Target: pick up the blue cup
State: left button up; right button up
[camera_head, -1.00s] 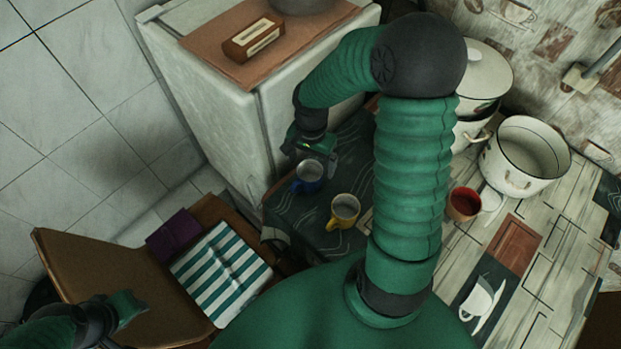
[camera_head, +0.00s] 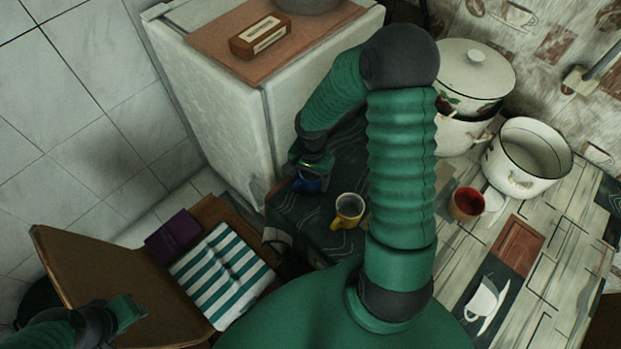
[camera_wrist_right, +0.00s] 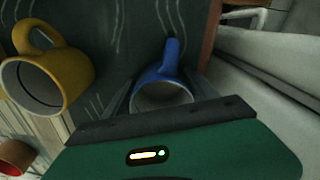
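The blue cup (camera_head: 309,186) stands on the dark patterned surface beside the white cabinet, partly hidden under my right gripper (camera_head: 311,176). In the right wrist view the blue cup (camera_wrist_right: 165,74) has its handle pointing away from the gripper. The open fingers of my right gripper (camera_wrist_right: 162,95) are on either side of the cup; whether they touch it I cannot tell. A yellow cup (camera_head: 348,209) stands a little to the right, and it also shows in the right wrist view (camera_wrist_right: 72,72). My left gripper (camera_head: 128,311) is at the lower left, away from the cups.
The white cabinet (camera_head: 205,100) rises close to the left of the blue cup. A red cup (camera_head: 467,203), an open white pot (camera_head: 527,158) and a lidded pot (camera_head: 474,70) stand on the right.

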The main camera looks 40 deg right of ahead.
jog(key=shift+d+f, duration=0.1)
jog(key=shift+d, duration=0.35)
jog(key=c, duration=0.7)
jog(key=shift+s, duration=0.1)
jog(key=shift+c, duration=1.2)
jog(key=shift+a, duration=0.1)
